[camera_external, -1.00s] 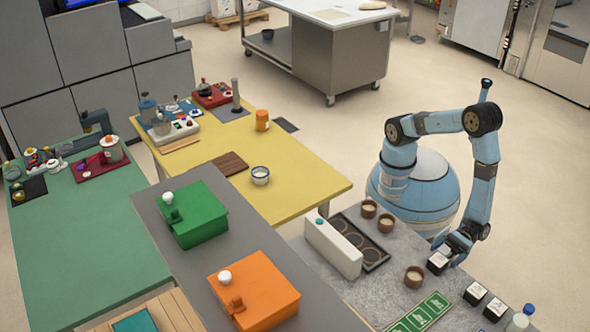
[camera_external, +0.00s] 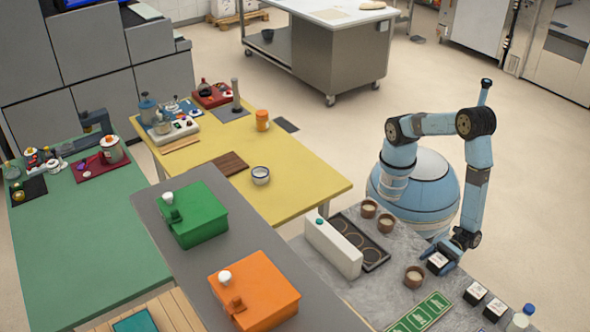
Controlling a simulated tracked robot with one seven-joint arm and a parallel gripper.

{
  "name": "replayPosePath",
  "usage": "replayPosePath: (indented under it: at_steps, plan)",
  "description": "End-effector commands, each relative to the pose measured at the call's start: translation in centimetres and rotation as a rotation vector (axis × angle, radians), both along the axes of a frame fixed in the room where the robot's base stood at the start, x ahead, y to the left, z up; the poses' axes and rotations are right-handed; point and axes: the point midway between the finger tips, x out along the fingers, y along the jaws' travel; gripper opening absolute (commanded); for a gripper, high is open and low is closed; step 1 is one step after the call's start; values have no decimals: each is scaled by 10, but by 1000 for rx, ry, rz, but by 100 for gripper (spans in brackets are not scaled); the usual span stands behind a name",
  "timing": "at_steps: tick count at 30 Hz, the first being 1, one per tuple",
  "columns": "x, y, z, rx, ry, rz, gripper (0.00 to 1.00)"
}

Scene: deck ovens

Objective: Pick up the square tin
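A small square tin (camera_external: 437,263), dark-sided with a pale marked top, stands on the grey stone-look counter (camera_external: 388,292) at the right. My gripper (camera_external: 440,254) is low, pointing down at this tin's far side, and partly overlaps it in the view. Contact and the gap between the fingers are too small to make out. Two similar square tins stand nearer the camera on the same counter, one (camera_external: 475,293) beyond the other (camera_external: 495,309).
Brown cups (camera_external: 414,277) and a black tray with round wells (camera_external: 373,256) stand left of my gripper. A white upright box (camera_external: 333,248) is beside the tray. A green panel (camera_external: 421,315) lies in front. A blue-capped bottle (camera_external: 522,318) stands at the lower right.

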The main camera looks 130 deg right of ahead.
Motion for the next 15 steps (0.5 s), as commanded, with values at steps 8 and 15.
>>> replayPosePath:
  at_steps: [8,15]
  plan:
    - [0,0,0,0,0,0,62]
    - [0,0,0,0,0,0,39]
